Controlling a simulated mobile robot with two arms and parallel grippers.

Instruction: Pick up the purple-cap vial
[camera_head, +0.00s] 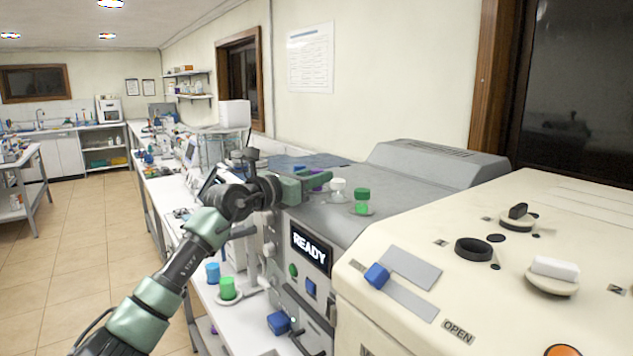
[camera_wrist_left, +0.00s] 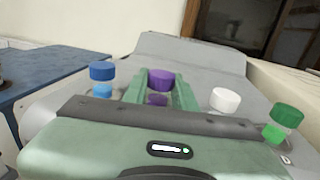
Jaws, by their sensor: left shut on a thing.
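The purple-cap vial (camera_wrist_left: 160,79) stands between the two green fingers of my left gripper (camera_wrist_left: 161,92) in the left wrist view. My left gripper is shut on it, with the fingers on either side. In the head view, my left gripper (camera_head: 309,184) is over the grey machine top, and a little of the purple vial (camera_head: 318,178) shows behind a finger. The lower part of the vial is hidden by the gripper body in the wrist view. My right gripper is not in view.
A blue-cap vial (camera_wrist_left: 102,72) is left of the purple one. A white-cap vial (camera_wrist_left: 225,100) and a green-cap vial (camera_wrist_left: 285,117) are to the right, close by. The grey machine (camera_head: 400,190) shows READY. A cream machine (camera_head: 460,240) with knobs stands at right.

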